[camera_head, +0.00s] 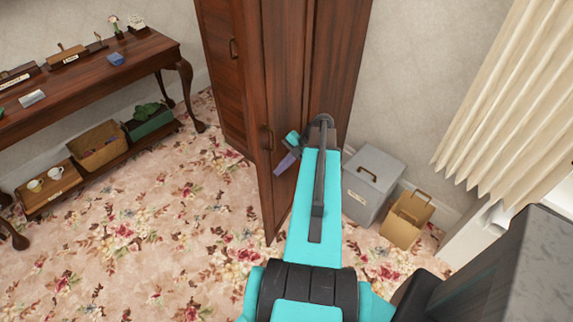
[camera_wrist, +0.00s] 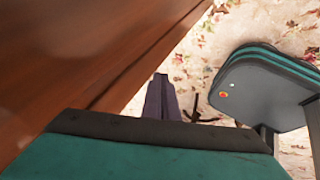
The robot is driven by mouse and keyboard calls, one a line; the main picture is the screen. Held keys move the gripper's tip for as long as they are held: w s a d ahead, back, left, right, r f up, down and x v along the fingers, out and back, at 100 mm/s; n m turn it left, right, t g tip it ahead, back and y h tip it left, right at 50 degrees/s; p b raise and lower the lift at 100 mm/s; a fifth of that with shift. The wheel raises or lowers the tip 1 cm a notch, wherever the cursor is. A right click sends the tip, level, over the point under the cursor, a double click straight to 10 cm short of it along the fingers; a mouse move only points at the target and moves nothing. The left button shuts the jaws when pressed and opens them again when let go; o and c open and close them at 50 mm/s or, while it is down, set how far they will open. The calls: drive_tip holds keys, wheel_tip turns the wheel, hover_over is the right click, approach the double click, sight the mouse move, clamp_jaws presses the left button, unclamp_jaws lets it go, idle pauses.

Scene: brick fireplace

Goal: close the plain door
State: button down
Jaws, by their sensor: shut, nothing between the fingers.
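The plain door (camera_head: 275,80) is a tall reddish-brown wooden panel on the wardrobe. It stands open, swung out over the carpet, with a dark handle (camera_head: 268,138) near its free edge. My gripper (camera_head: 285,163) is beside the door's lower half, close to the handle, with its purple fingers together and empty. In the wrist view the fingers (camera_wrist: 161,98) point down past a wooden surface (camera_wrist: 80,60) that fills the left side. I cannot tell whether they touch it. My arm hides part of the door's lower right side.
The wardrobe's other front (camera_head: 222,70) is at the left. A grey box (camera_head: 370,180) and a tan box (camera_head: 407,218) stand right of my arm. A wooden side table (camera_head: 90,85) is at the left. The flowered carpet (camera_head: 170,230) left of the door is clear.

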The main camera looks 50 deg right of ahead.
sight(266, 174)
drive_tip(key=w, duration=0.1)
drive_tip(key=w+p, duration=0.1)
drive_tip(key=w, duration=0.1)
drive_tip(key=shift+a, duration=0.3)
idle(0.3)
